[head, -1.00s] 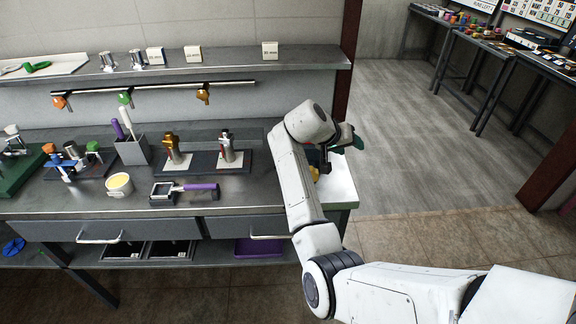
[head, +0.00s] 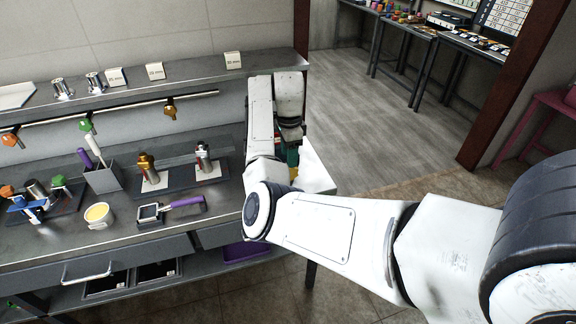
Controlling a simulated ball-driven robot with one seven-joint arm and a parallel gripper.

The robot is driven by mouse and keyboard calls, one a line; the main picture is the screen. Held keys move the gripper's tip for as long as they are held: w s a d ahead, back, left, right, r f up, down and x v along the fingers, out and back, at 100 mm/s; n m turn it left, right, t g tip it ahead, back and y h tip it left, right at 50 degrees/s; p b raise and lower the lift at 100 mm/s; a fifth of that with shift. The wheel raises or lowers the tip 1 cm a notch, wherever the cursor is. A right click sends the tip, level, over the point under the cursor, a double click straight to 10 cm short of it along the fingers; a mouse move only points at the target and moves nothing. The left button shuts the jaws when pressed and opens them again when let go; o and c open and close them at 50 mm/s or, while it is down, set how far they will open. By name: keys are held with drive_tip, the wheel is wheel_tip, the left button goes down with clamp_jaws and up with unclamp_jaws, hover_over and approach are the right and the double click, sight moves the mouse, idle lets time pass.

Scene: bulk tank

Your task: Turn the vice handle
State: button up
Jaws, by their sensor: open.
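I cannot clearly make out a vice or its handle. A small green and yellow thing (head: 292,158) partly shows at the right end of the bench, mostly hidden behind my arm; I cannot tell what it is. My gripper (head: 290,134) is mostly hidden below my wrist, close to that thing. Only a dark part of it shows, and I cannot see whether it touches anything. The gripper is open.
The metal bench (head: 140,215) holds a portafilter with a purple handle (head: 187,202), a cream cup (head: 99,216), a grey holder (head: 103,179) and two upright metal tools on pads. A shelf (head: 200,77) runs above.

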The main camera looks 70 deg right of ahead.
wheel_tip(320, 180, down, 6)
drive_tip(key=shift+r+p, duration=0.1)
drive_tip(key=shift+p, duration=0.25)
drive_tip(key=c, duration=1)
drive_tip(key=shift+o, duration=0.2)
drive_tip(key=shift+s+d, duration=0.1)
